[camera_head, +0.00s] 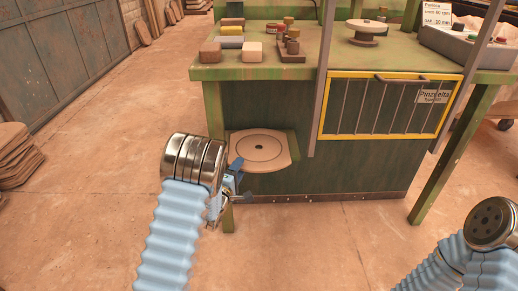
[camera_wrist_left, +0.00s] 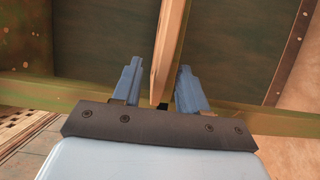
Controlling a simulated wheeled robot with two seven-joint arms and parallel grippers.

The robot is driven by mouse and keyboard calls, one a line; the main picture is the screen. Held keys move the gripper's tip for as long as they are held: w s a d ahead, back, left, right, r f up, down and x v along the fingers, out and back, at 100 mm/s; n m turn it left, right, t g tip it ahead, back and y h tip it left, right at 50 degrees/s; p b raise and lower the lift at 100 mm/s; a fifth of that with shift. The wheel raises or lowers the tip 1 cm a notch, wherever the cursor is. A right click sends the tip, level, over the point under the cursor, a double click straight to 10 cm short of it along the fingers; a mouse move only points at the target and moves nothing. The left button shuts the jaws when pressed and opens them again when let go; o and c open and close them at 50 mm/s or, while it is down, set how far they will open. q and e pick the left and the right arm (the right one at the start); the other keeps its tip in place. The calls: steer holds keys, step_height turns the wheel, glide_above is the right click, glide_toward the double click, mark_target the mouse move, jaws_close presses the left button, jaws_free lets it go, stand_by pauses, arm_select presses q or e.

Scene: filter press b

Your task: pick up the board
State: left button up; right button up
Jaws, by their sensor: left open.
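My left gripper (camera_head: 236,181) is at the board's near left edge, partly hidden by my wrist. In the left wrist view the board (camera_wrist_left: 167,40) shows edge-on as a wooden strip between the two blue fingers of the left gripper (camera_wrist_left: 158,82). The fingers are apart, with a gap to the board on the left and a narrower one on the right. My right arm shows at lower right, its gripper out of view.
The green bench (camera_head: 215,73) carries several small blocks, a turntable (camera_head: 367,31) and a control box (camera_head: 465,45). A yellow-framed barred guard (camera_head: 385,106) hangs on its front. The bench leg (camera_head: 453,150) stands at right. The floor in front is clear.

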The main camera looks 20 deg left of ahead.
arm_select(q)
steer(key=shift+w, duration=1.5)
jaws_close()
